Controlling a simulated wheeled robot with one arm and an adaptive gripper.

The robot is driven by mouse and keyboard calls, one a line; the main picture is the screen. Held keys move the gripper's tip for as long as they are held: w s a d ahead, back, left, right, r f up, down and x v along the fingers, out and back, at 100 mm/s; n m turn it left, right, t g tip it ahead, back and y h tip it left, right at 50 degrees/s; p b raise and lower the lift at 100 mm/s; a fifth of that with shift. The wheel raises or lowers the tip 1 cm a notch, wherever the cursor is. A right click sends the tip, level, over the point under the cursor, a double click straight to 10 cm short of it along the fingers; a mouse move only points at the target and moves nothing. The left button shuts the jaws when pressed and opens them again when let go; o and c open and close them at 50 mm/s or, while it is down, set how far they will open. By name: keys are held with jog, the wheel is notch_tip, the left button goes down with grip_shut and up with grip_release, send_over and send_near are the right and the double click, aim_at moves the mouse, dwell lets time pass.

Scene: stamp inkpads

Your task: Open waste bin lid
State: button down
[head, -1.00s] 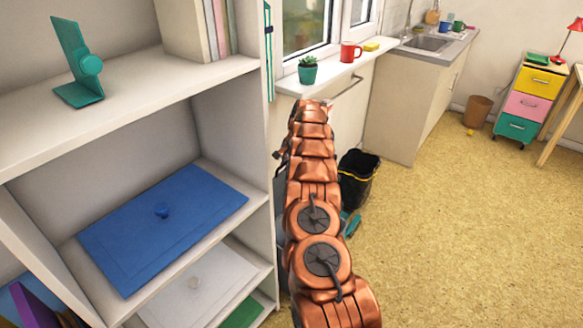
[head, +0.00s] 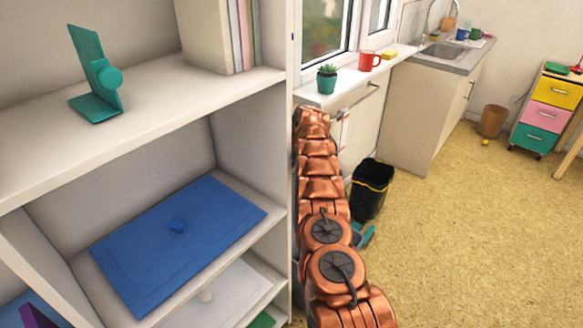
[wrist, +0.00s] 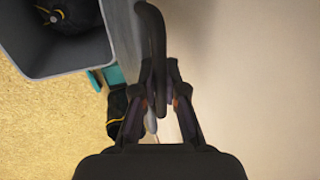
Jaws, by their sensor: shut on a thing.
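The grey waste bin (wrist: 47,71) is at the upper left of the wrist view. Its top is uncovered there, and a dark bag with a yellow tie shows inside. A grey panel (wrist: 122,42), seen nearly edge-on beside the opening, appears to be the raised lid. A dark curved bar (wrist: 153,30) along it looks like the lid's handle. My gripper (wrist: 160,92) is shut, its fingers meeting at the bar's lower end. The exact contact is hard to see. In the head view my arm hides the gripper and most of the bin.
A black bag-lined container (head: 369,190) with a yellow band stands on the floor right of my arm. A teal piece (head: 362,234) lies below it. The shelf unit (head: 252,84) is close on the left. The windowsill (head: 345,85) is ahead. Open floor lies right.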

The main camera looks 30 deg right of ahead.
jog(key=shift+w+d+r, duration=0.1)
jog(key=shift+d+r, duration=0.1)
jog(key=c, duration=1.2)
grip_release()
jog(key=shift+a+f, duration=0.1)
jog(key=shift+a, duration=0.05)
jog(key=v, duration=1.2)
